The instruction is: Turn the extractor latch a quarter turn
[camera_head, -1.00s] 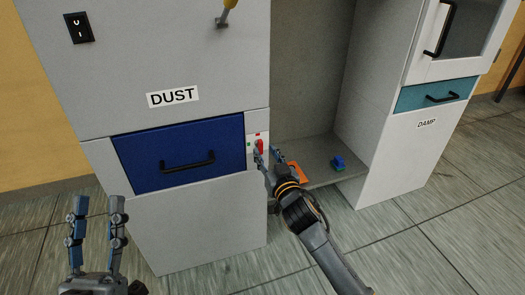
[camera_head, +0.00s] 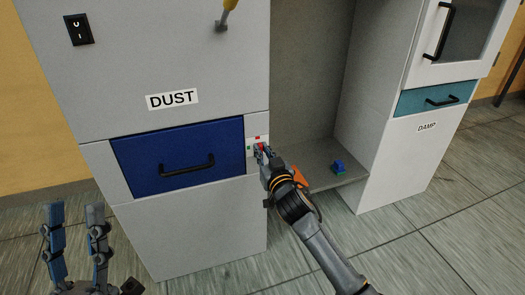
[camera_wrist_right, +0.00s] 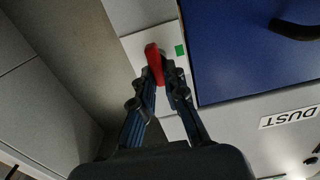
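The extractor latch is a small red handle (camera_head: 259,147) on a white plate to the right of the blue drawer, on the cabinet marked DUST. It also shows in the right wrist view (camera_wrist_right: 153,58), between the fingertips and sticking out past them. My right gripper (camera_head: 265,153) has its fingers drawn close together around the latch. In the wrist view the right gripper (camera_wrist_right: 161,78) appears shut on it; the fingers partly hide the handle. My left gripper (camera_head: 74,212) is open and empty at the lower left, away from the cabinet.
A green mark (camera_wrist_right: 179,50) is beside the latch. The blue drawer (camera_head: 150,173) has a black handle. An open bay to the right holds a blue and green object (camera_head: 338,166) and an orange item (camera_head: 299,177) on its floor. A cabinet marked DAMP (camera_head: 405,160) stands further right.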

